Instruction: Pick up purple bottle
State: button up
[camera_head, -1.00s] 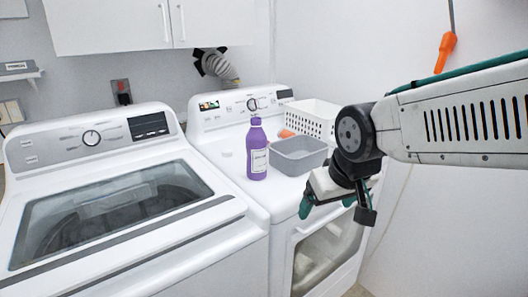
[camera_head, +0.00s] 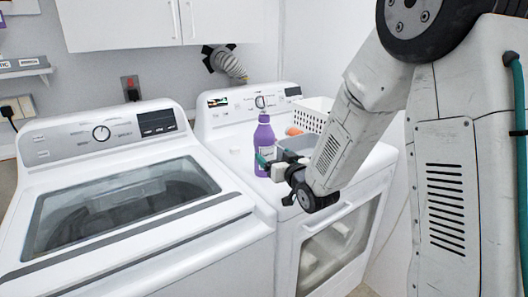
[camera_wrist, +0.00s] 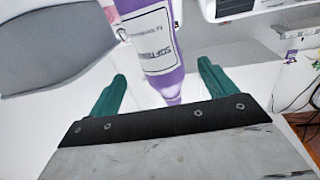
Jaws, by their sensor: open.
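The purple bottle (camera_head: 264,140) stands upright on top of the right-hand machine, with a white label on its side. In the wrist view the bottle (camera_wrist: 160,55) is just ahead, between the lines of my two green fingertips. My gripper (camera_head: 265,166) is beside the lower part of the bottle in the head view, and part of the bottle's base is hidden behind it. In the wrist view my gripper (camera_wrist: 160,90) is open, with its fingers well apart and clear space beside the bottle. I cannot tell whether a finger touches it.
The left-hand washing machine (camera_head: 115,215) has a clear top. A wall is close on the right.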

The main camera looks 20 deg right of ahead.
aim_at(262, 144)
jog(key=w, duration=0.3)
jog(key=w+a, duration=0.1)
jog(key=w, duration=0.5)
jog(key=shift+w+a, duration=0.3)
jog(key=shift+w, duration=0.05)
jog(key=c, duration=1.1)
